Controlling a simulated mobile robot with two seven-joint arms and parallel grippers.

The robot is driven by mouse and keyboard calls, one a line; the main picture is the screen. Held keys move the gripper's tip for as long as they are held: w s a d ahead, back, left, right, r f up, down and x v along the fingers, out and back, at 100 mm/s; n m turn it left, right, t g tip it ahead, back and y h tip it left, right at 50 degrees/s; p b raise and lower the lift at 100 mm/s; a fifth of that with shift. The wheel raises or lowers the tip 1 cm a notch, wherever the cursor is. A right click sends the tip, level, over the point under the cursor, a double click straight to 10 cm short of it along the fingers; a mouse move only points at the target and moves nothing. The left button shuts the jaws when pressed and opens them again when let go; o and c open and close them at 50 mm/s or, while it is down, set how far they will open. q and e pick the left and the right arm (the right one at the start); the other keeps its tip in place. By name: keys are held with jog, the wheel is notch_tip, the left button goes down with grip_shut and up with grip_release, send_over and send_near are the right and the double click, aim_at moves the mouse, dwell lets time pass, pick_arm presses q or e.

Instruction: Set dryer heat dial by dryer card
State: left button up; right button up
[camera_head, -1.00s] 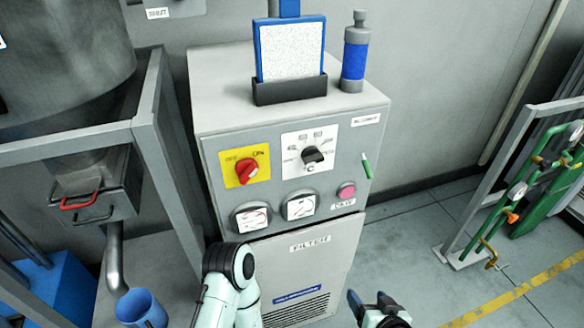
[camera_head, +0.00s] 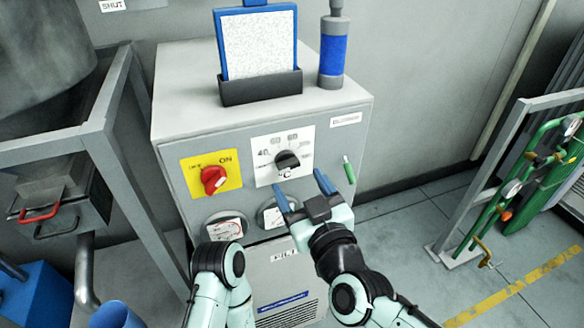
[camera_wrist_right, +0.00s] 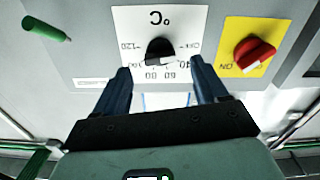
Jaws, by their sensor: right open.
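The heat dial (camera_head: 287,162) is a black knob with a light pointer on a white numbered plate (camera_head: 263,176) on the dryer's front. In the right wrist view the dial (camera_wrist_right: 159,48) lies just beyond my fingertips. My right gripper (camera_head: 302,188) is open and empty, its blue fingers pointing at the dial from below right, apparently not touching it. They also show in the wrist view (camera_wrist_right: 159,72). A blue-framed speckled white panel (camera_head: 260,45) stands in a dark holder on top; whether it is the dryer card I cannot tell. My left gripper is out of view.
A red switch (camera_head: 213,180) on a yellow plate is left of the dial. A green pin (camera_head: 349,169) sticks out to its right. Gauges (camera_head: 224,229) lie below, one partly covered by my right gripper. A blue-grey cylinder (camera_head: 333,50) stands on top.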

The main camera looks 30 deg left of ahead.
aim_at(287, 163)
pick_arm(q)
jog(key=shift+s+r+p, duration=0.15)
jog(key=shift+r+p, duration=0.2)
pick_arm(e)
jog(key=shift+x, duration=2.3)
jog(key=c, duration=1.1)
jog(key=shift+o, duration=0.2)
